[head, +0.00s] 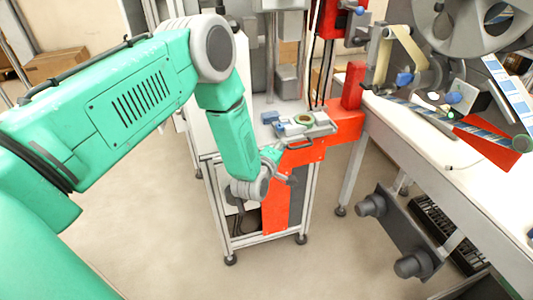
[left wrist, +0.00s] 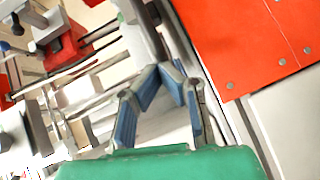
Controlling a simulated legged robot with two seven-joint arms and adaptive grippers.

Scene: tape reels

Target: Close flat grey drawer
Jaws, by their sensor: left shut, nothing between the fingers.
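The flat grey drawer (head: 318,128) is at the middle of the head view, on top of the red-fronted machine cabinet. A dark curved handle (head: 299,144) shows at its front, and a green-rimmed round part lies on it. How far it stands out is hard to tell. My left gripper (head: 288,177) is just below and in front of the handle, beside the red panel, and appears apart from the drawer. In the left wrist view the left gripper (left wrist: 173,69) has its fingertips together with nothing between them. My right gripper is not in view.
The red cabinet panel (head: 277,203) is close to the left gripper and fills the upper right of the left wrist view (left wrist: 255,40). A white table (head: 455,170) with reels and tape stands at right. The floor (head: 150,235) in front is clear.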

